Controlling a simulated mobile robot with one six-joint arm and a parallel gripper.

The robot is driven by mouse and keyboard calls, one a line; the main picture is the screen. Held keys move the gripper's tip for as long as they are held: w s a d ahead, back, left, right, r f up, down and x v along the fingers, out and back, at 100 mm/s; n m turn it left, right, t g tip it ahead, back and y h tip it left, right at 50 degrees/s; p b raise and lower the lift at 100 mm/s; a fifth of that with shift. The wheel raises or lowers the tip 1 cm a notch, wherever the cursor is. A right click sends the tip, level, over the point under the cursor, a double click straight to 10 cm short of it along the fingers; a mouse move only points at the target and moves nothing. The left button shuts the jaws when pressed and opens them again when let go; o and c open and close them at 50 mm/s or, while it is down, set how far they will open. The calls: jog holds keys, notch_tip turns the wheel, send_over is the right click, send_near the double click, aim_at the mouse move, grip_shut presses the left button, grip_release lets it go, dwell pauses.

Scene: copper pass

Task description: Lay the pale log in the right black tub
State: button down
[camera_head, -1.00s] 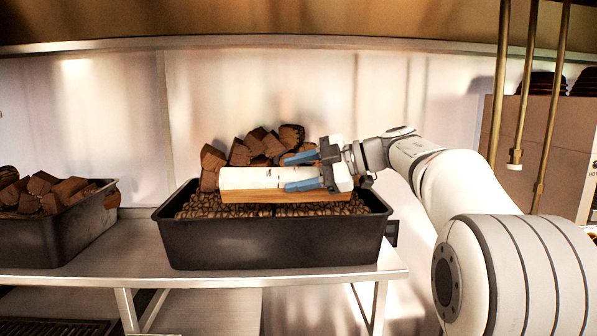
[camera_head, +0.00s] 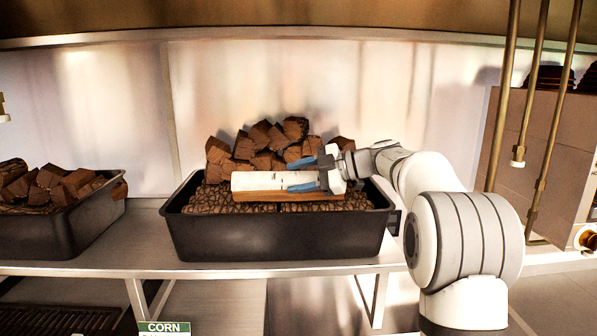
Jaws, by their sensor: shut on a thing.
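The pale log (camera_head: 262,181) has white bark on top and a brown split face below. It lies level inside the right black tub (camera_head: 275,237), low over the dark brown logs there; I cannot tell whether it touches them. My gripper (camera_head: 303,172) comes from the right with blue fingers and is shut on the log's right end. The right tub stands on a steel shelf and holds a heap of dark wood chunks (camera_head: 262,143) at its back. The far side of the pale log is hidden.
A left black tub (camera_head: 85,226) with dark wood chunks stands on the same steel shelf (camera_head: 150,257). Brass poles (camera_head: 502,95) hang at the right before a cardboard box (camera_head: 566,150). A green corn sign (camera_head: 164,328) shows at the bottom. The shelf between the tubs is bare.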

jog(key=c, duration=0.8)
grip_release()
jog(key=shift+c, duration=0.2)
jog(key=shift+o, duration=1.1)
jog(key=shift+f, duration=0.1)
jog(key=b+v, duration=0.2)
jog(key=v, duration=0.5)
jog(key=shift+d+r, duration=0.2)
jog(key=shift+d, duration=0.15)
